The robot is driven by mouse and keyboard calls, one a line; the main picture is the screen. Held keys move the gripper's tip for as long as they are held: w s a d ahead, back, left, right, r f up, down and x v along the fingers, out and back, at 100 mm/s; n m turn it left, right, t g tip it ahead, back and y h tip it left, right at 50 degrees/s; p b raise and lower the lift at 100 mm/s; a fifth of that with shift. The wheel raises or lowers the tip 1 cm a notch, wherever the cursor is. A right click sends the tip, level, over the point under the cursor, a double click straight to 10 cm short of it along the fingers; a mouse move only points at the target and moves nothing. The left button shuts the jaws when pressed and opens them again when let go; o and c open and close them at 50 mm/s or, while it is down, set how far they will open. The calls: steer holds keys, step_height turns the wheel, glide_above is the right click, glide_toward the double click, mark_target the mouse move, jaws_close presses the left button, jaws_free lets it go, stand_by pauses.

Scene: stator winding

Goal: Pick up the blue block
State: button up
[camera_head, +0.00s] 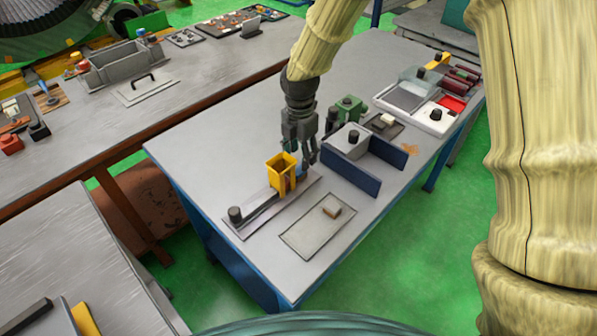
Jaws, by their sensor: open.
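A small patch of blue (303,171) shows between the yellow holder and my gripper; it may be the blue block, mostly hidden. My gripper (307,160) points down over the middle table, right beside and slightly behind this patch, with its jaws open. Whether the fingers stand around the blue piece or only beside it, I cannot tell. The yellow holder (275,176), an open-topped box shape, stands upright on a grey base plate (262,217) just left of my gripper.
A grey-and-navy fixture (367,180) stands close to the right of my gripper, with a green part (350,106) behind it. A black knob (235,214) is at left. The table's left corner is clear.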

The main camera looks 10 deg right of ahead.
mark_target(299, 173)
steer(key=shift+s+f, duration=0.2)
steer(key=shift+f, duration=0.3)
steer(key=shift+f+p, duration=1)
steer(key=shift+f, duration=1.3)
steer(key=shift+c, duration=0.2)
steer(key=c, duration=1.1)
